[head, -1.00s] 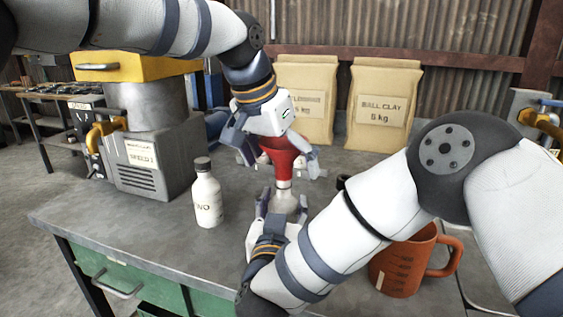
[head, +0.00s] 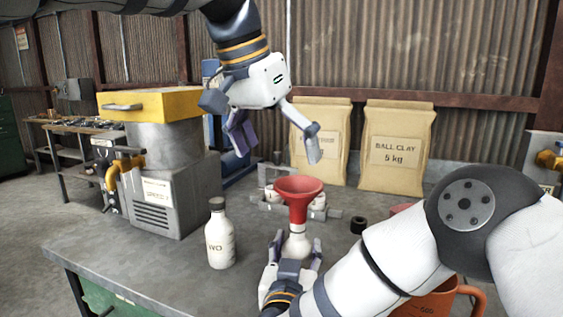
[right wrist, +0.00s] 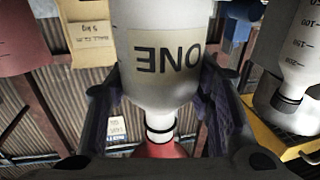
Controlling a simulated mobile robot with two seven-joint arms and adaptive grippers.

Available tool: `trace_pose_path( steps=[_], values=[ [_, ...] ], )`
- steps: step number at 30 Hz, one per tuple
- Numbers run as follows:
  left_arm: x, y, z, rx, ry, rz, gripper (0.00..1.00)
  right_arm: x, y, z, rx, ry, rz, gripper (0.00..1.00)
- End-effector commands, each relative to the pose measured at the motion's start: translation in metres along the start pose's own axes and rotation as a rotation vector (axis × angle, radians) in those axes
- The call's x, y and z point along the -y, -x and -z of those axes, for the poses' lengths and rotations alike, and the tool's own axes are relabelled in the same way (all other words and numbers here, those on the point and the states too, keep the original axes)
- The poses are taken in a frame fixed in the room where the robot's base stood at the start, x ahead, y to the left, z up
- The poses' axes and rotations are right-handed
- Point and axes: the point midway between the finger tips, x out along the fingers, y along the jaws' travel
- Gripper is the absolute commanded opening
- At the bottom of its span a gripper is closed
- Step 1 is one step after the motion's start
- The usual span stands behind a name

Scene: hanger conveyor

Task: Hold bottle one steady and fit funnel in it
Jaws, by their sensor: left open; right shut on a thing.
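Bottle one (head: 297,243) stands upright on the table, and my right gripper (head: 293,262) is shut around its body. Its label reads ONE, upside down, in the right wrist view (right wrist: 165,55). The red funnel (head: 298,197) sits upright on top of the bottle, its wide cone up and its lower end at the bottle's neck. The funnel also shows in part in the right wrist view (right wrist: 158,151). My left gripper (head: 276,152) is open and empty, above the funnel and apart from it.
A white bottle labelled TWO (head: 220,236) stands left of bottle one. An orange jug (head: 430,300) is behind my right arm. A grey rack (head: 268,212) and a small black ring (head: 358,225) lie behind. Two clay bags (head: 396,148) and a grey machine (head: 165,195) stand farther back.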

Motion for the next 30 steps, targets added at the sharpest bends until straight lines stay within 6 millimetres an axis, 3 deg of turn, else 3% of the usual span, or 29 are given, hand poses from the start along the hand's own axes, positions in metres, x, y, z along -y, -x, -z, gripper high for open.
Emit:
trace_pose_path(
  steps=[5,6,9,20,30],
  values=[
    [0.0,-0.001,0.0,0.0,0.001,-0.001,0.99,0.0,0.0,-0.001,0.001,0.0,0.0,0.21],
    [0.0,-0.001,0.0,0.0,0.001,-0.001,0.99,0.0,0.0,-0.001,0.001,0.0,0.0,0.53],
    [0.0,-0.001,0.0,0.0,0.001,-0.001,0.99,0.0,0.0,-0.001,0.001,0.0,0.0,0.72],
    [0.0,-0.001,0.0,0.0,0.0,0.0,0.99,0.001,0.007,-0.001,0.002,0.0,0.002,0.72],
    [0.0,-0.001,0.0,-0.001,0.0,0.0,0.99,0.001,0.092,-0.001,0.002,0.002,0.005,0.72]
  ],
)
